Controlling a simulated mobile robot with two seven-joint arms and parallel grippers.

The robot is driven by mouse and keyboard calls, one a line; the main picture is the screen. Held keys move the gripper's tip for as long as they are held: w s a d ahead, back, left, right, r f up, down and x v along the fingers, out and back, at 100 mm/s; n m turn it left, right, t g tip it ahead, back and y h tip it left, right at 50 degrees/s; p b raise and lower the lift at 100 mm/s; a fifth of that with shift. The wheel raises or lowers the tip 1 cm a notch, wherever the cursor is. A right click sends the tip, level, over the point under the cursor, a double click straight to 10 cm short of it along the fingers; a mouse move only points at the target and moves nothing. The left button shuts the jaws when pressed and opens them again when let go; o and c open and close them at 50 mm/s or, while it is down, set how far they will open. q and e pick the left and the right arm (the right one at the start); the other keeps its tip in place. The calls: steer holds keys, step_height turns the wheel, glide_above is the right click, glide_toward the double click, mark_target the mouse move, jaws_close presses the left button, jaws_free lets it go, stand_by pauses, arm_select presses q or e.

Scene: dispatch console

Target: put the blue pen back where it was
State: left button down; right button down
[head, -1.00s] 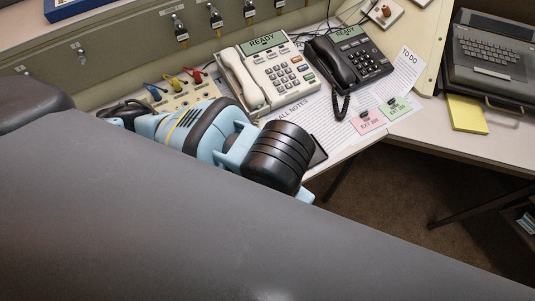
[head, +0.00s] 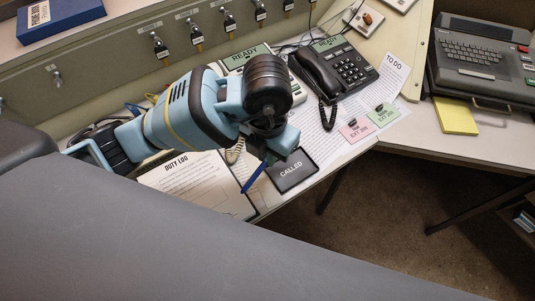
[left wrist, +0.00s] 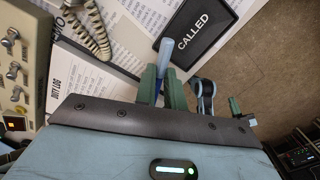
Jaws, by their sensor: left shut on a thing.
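The blue pen (head: 252,177) shows in the head view, slanting below my left gripper (head: 265,156), over the right edge of the duty log sheet (head: 190,180). In the left wrist view the pen's light blue end (left wrist: 164,47) sticks out between the green fingers of the left gripper (left wrist: 161,76), which is shut on it. The black CALLED pad (head: 294,174) lies just right of the pen; it also shows in the left wrist view (left wrist: 205,28). I cannot tell whether the pen touches the desk.
A black phone (head: 333,70) and a cream phone, partly hidden by my left arm, stand behind. Pink (head: 354,130) and green (head: 383,114) cards lie on the right. Key hooks (head: 228,22) line the back panel. The desk's front edge is close to the pad.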

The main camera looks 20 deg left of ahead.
arm_select(q)
steer(key=shift+w, duration=0.25)
steer(key=f, duration=0.2)
steer(key=shift+w+a+f, duration=0.25)
steer(key=shift+w+f, duration=0.15)
steer(key=shift+f, duration=0.4)
steer(key=shift+f, duration=0.1)
steer(key=shift+f, duration=0.1)
steer(key=c, duration=1.5)
jaws_free()
